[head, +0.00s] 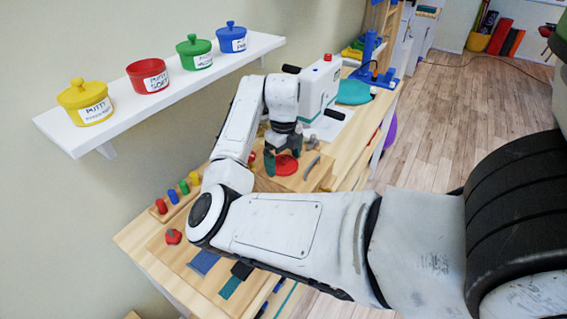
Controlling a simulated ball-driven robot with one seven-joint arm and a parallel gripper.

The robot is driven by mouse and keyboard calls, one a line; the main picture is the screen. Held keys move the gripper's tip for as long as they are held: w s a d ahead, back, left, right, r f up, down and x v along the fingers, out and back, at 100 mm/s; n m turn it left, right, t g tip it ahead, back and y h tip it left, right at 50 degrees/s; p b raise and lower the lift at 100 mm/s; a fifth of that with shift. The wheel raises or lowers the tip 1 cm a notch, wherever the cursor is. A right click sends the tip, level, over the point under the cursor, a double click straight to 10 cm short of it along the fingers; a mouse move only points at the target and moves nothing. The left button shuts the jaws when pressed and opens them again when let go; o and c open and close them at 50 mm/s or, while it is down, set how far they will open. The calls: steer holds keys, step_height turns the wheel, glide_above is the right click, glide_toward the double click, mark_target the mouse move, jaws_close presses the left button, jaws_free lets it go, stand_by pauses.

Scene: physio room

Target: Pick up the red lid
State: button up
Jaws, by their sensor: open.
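The red lid (287,165) is a flat red disc lying on a raised wooden board on the bench. My gripper (282,155) points down over the lid, its dark fingers apart, one at the lid's left side and one towards its far side. It is open and holds nothing. Whether the fingers touch the lid, I cannot tell. The red putty pot (149,79) stands lidless on the wall shelf.
The white shelf (170,87) also holds lidded yellow (86,103), green (195,53) and blue (231,38) pots. A grey curved handle (312,168) is right of the lid. A row of coloured pegs (178,192) and a white device (318,85) are nearby.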

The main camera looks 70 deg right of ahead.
steer(key=shift+c, duration=0.4)
steer(key=c, duration=0.6)
steer(key=shift+r, duration=0.2)
